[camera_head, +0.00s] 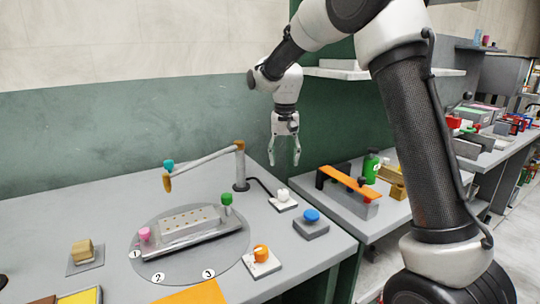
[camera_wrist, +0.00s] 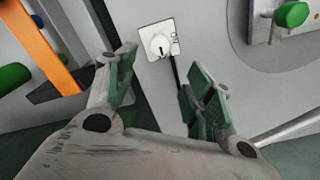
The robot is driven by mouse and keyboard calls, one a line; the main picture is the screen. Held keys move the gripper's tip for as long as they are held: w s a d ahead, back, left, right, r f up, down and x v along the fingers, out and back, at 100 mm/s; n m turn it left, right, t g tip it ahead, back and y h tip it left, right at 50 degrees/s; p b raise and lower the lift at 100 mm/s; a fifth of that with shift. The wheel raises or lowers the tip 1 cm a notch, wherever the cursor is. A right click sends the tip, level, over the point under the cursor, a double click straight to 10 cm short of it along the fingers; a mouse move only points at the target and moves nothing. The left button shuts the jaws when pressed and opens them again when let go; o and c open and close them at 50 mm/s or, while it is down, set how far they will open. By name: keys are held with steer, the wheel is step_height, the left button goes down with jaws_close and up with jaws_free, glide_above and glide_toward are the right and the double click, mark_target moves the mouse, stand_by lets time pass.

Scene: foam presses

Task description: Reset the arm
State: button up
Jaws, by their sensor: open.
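My gripper (camera_head: 285,155) hangs fingers down from my white and dark arm, above the back right of the grey table in the head view. In the wrist view my gripper (camera_wrist: 158,85) has its two green-padded fingers spread apart, with nothing between them. Below and beyond the fingers is a white knob on a small plate (camera_wrist: 158,45). It also shows in the head view as a white knob (camera_head: 282,195). My gripper appears apart from it.
A round plate (camera_head: 140,272) with a grey perforated block (camera_head: 188,221) stands on the table. A jointed bar (camera_head: 205,160), a blue button (camera_head: 311,215) and an orange knob (camera_head: 261,252) are near.

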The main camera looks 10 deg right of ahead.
steer(key=s+d+r+n+t, duration=0.1)
steer(key=s+d, duration=0.4)
steer(key=s, duration=0.6)
steer(key=s+d+r+n+t, duration=0.1)
steer(key=s+d+r, duration=0.3)
steer(key=s, duration=0.8)
steer(key=s+d+r+n+t, duration=0.1)
steer(key=s+d, duration=0.4)
steer(key=s, duration=0.6)
steer(key=shift+s+d+r+t, duration=0.2)
steer(key=shift+d+r+t, duration=0.2)
steer(key=shift+r+t, duration=0.35)
